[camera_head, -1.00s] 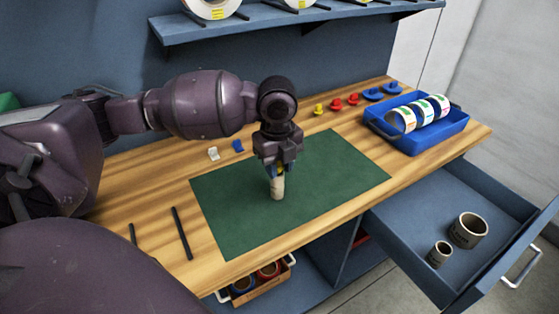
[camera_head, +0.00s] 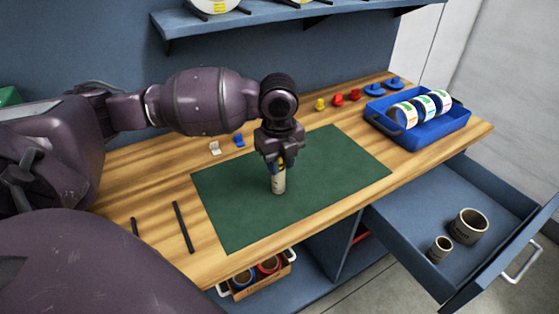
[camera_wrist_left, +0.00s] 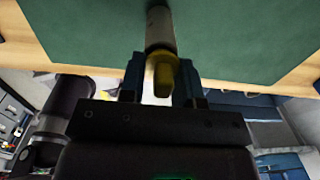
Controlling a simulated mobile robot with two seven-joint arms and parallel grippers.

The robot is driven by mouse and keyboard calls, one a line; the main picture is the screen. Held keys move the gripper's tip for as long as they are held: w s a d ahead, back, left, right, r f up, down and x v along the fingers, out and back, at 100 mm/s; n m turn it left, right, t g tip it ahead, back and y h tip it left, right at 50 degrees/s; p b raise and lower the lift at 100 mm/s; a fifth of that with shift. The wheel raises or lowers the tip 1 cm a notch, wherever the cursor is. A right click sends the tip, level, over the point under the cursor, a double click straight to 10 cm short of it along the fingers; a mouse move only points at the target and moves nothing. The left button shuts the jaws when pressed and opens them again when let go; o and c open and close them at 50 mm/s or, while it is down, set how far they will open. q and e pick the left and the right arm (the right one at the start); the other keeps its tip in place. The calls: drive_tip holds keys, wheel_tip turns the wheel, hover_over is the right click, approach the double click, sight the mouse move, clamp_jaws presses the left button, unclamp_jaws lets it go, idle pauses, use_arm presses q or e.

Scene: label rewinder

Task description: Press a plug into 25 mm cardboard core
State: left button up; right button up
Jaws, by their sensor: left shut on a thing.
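A slim tan cardboard core (camera_head: 278,184) stands upright on the green mat (camera_head: 330,170). It also shows in the left wrist view (camera_wrist_left: 160,28), beyond the fingers. My left gripper (camera_head: 276,162) is directly above the core, pointing down. It is shut on a yellow plug (camera_wrist_left: 163,72), which lies between its blue fingertips (camera_wrist_left: 159,82) in the left wrist view. The plug is in line with the core's upper end and looks to be at or touching it. The fingers hide how far it sits in. My right gripper is not in view.
Yellow, red and blue plugs (camera_head: 354,95) stand along the back of the bench. A blue tray (camera_head: 416,138) holds several label rolls. The open drawer (camera_head: 400,220) holds a small core (camera_head: 440,249) and a wide core (camera_head: 468,227). Most of the mat is clear.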

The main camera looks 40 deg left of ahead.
use_arm(q)
drive_tip(key=shift+s+f, duration=0.2)
drive_tip(key=shift+f, duration=0.6)
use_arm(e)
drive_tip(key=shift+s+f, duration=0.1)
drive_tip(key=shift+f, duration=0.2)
use_arm(q)
drive_tip(key=o, duration=1)
drive_tip(key=shift+d, duration=0.1)
drive_tip(key=shift+c, duration=0.2)
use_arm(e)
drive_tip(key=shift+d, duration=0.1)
use_arm(q)
drive_tip(key=shift+r, duration=0.3)
drive_tip(key=r, duration=0.3)
drive_tip(key=r+p, duration=0.1)
drive_tip(key=shift+w+r, duration=0.15)
drive_tip(key=shift+w, duration=0.1)
wheel_tip(320, 180, up, 6)
drive_tip(key=shift+s+f+p, duration=0.1)
drive_tip(key=shift+s+p, duration=0.05)
drive_tip(key=shift+p, duration=0.6)
drive_tip(key=shift+r, duration=0.75)
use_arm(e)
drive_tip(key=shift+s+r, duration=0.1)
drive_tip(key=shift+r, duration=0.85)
use_arm(q)
drive_tip(key=shift+s, duration=0.1)
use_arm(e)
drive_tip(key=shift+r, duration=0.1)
